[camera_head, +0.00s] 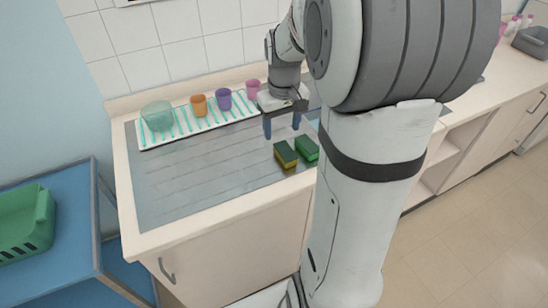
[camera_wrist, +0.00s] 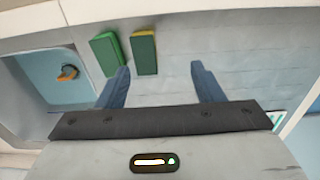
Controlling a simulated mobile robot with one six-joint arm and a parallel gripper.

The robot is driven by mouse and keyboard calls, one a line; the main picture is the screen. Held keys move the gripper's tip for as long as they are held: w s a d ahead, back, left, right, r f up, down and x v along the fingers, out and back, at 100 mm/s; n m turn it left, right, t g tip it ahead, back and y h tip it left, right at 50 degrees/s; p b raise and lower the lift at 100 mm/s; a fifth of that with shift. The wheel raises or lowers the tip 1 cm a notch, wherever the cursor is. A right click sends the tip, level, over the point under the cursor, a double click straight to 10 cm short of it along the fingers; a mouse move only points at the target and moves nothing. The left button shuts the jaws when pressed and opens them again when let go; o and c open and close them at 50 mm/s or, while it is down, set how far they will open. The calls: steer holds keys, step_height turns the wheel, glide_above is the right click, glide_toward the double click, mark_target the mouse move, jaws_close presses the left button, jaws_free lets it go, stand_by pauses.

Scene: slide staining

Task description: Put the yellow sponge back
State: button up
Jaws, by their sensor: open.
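The yellow sponge (camera_head: 285,155), with a dark green face and a yellow side, lies on the grey steel drainboard near its front edge. It also shows in the wrist view (camera_wrist: 144,52), just beyond my fingers and left of the middle of the gap. A green sponge (camera_head: 306,148) lies beside it on the right; in the wrist view the green sponge (camera_wrist: 106,53) is on the left. My gripper (camera_head: 282,125) is open and empty, with blue fingers pointing down above the board, behind the sponges. The gripper also shows in the wrist view (camera_wrist: 161,68).
A white rack (camera_head: 185,132) with teal bars stands at the back, with a teal bowl (camera_head: 157,115), an orange cup (camera_head: 199,105), a purple cup (camera_head: 224,98) and a pink cup (camera_head: 253,88). A basin (camera_wrist: 40,75) lies left in the wrist view. The drainboard's left is clear.

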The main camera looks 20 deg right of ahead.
steer(key=s+a+r+t, duration=0.2)
steer(key=s+a, duration=0.8)
steer(key=s, duration=0.5)
steer(key=shift+s+a+r+t, duration=0.2)
steer(key=shift+a+r+t, duration=0.1)
steer(key=shift+r, duration=0.35)
